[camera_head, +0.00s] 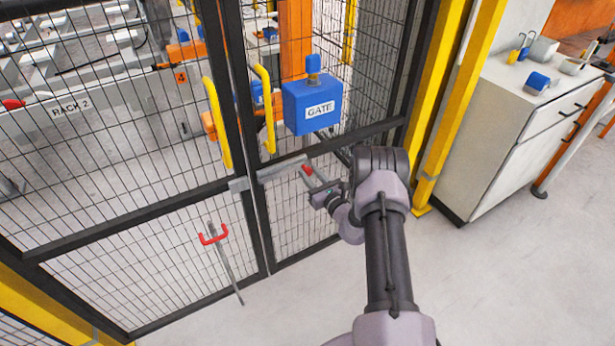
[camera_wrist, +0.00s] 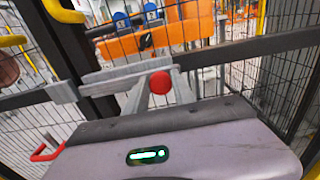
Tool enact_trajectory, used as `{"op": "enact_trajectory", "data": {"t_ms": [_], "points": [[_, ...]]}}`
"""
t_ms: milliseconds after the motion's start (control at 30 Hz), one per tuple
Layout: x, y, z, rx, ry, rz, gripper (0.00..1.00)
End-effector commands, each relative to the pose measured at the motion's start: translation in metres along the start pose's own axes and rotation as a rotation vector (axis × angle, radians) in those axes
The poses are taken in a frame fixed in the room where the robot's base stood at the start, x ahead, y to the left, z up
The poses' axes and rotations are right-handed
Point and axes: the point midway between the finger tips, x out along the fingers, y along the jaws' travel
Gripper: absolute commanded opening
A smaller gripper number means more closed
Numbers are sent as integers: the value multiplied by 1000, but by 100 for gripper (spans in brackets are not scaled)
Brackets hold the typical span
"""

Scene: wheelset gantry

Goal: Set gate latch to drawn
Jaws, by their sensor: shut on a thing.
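The gate latch is a grey bar (camera_head: 280,170) lying along the gate's dark middle rail, with a red knob (camera_head: 307,170) near its right end. In the wrist view the bar (camera_wrist: 115,75) runs left from the red knob (camera_wrist: 159,82) to a grey block (camera_wrist: 63,92) at the seam. The bar's left end is close to this block; I cannot tell whether it sits inside. My gripper (camera_head: 315,175) reaches the knob from the front right.
A blue box marked GATE (camera_head: 311,105) hangs above the latch. Yellow handles (camera_head: 217,122) flank the seam. A red-handled rod (camera_head: 224,262) is on the left leaf's lower panel. A yellow post (camera_head: 452,110) and a white cabinet (camera_head: 500,145) stand right. Front floor is clear.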

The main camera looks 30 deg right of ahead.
Motion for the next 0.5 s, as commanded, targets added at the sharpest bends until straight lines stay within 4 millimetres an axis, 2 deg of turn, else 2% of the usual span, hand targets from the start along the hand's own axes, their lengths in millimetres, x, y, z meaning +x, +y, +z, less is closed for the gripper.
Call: {"op": "enact_trajectory", "data": {"t_ms": [67,100,200,500], "points": [[-1,-4,1,0,-2,-10,0],[-1,-4,1,0,-2,-11,34],[-1,-4,1,0,-2,-10,51],[-2,-2,1,0,-2,-6,51]]}}
